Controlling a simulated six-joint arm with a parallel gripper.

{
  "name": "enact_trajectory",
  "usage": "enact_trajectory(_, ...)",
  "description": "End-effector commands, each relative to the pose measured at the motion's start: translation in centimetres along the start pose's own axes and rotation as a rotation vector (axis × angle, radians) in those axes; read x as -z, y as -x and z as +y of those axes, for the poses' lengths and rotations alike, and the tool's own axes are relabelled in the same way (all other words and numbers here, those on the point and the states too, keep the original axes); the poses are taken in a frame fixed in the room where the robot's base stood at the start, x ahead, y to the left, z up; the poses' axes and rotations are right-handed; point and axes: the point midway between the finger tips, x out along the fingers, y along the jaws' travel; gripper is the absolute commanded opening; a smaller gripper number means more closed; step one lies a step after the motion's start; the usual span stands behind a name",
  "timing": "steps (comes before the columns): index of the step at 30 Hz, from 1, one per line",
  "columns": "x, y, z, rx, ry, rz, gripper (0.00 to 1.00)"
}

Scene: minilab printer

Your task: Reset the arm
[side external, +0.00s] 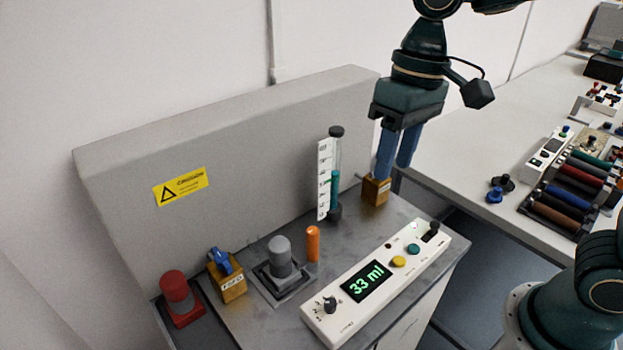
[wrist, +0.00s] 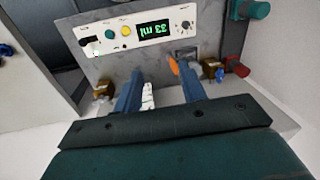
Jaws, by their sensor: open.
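My gripper (side external: 395,172) hangs from the upper right of the side external view, its two blue fingers pointing down. The fingers are apart with a gap between them. The left finger overlaps a brass-coloured block (side external: 376,190) in that view, but in the wrist view the block (wrist: 103,89) lies outside the fingers, to their left. My gripper (wrist: 157,72) shows nothing clearly held; part of the white scale (wrist: 148,98) is seen between the fingers. Contact with the block cannot be told.
A panel (side external: 330,312) reads "33 ml". A tall scaled tube (side external: 335,175) stands left of my gripper. An orange peg (side external: 313,244), grey knob (side external: 280,256), blue-handled brass valve (side external: 228,275) and red-based knob (side external: 179,297) are on the grey bench. A grey wall (side external: 240,150) rises behind.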

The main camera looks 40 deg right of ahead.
Motion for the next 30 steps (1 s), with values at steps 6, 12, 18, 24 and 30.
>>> enact_trajectory(6, -2.8, 1.6, 2.9, -0.005, -0.013, 0.125, 0.41)
enact_trajectory(12, -5.5, 2.3, 5.4, -0.027, -0.02, 0.234, 0.41)
enact_trajectory(18, -8.2, 2.4, 7.8, -0.067, -0.03, 0.341, 0.41)
enact_trajectory(24, -10.6, 2.0, 9.9, -0.117, -0.037, 0.431, 0.41)
enact_trajectory(30, -11.9, 1.6, 11.0, -0.149, -0.039, 0.477, 0.41)
